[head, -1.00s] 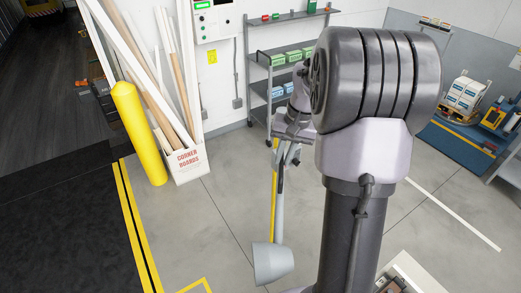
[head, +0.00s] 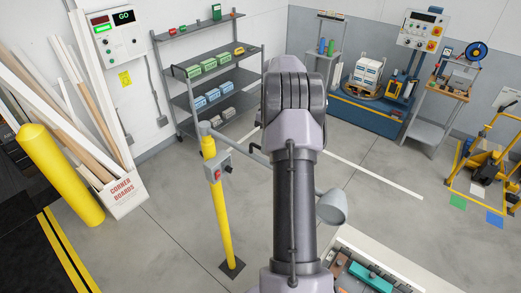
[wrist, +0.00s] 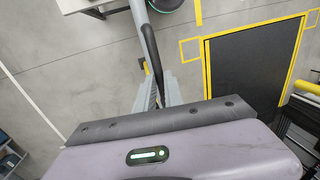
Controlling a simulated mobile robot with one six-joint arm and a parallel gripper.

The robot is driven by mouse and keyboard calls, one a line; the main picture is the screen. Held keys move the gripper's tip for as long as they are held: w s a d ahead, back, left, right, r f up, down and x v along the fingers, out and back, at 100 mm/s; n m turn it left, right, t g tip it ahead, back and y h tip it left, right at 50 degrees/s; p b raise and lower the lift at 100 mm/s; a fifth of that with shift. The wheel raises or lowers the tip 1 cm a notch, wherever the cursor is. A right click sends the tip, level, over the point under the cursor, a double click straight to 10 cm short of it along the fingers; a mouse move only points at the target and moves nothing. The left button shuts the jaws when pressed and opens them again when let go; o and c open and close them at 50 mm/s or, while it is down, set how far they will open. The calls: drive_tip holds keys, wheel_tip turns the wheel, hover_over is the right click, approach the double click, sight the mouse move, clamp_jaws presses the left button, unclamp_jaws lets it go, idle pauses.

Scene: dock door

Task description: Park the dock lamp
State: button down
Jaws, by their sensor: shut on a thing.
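The dock lamp has a yellow post (head: 221,215) standing on a dark floor plate, with a grey switch box (head: 218,166) on it. From the post top a grey lamp arm (head: 238,143) reaches right and passes behind my arm. The pale grey lamp head (head: 331,206) shows to the right of my arm, low over the floor. In the wrist view, my gripper (wrist: 158,92) is shut on a grey tube (wrist: 146,32), which looks like the lamp arm. In the head view my own arm hides the gripper and the grip.
A yellow bollard (head: 60,175) and a box of corner boards (head: 118,195) stand at left. A shelf rack (head: 215,85) is behind the post. A blue platform (head: 365,112) and yellow pallet jack (head: 485,165) are at right. A dark floor plate (wrist: 250,65) shows in the wrist view.

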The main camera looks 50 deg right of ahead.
drive_tip(key=shift+d+r, duration=0.15)
drive_tip(key=shift+d, duration=0.05)
idle(0.3)
drive_tip(key=c, duration=1.5)
unclamp_jaws()
drive_tip(key=shift+w+d, duration=0.1)
drive_tip(key=shift+w, duration=0.05)
drive_tip(key=shift+o, duration=0.2)
wheel_tip(320, 180, up, 12)
drive_tip(key=d, duration=0.2)
drive_tip(key=shift+d+f, duration=0.25)
drive_tip(key=shift+d, duration=0.05)
drive_tip(key=shift+a, duration=0.1)
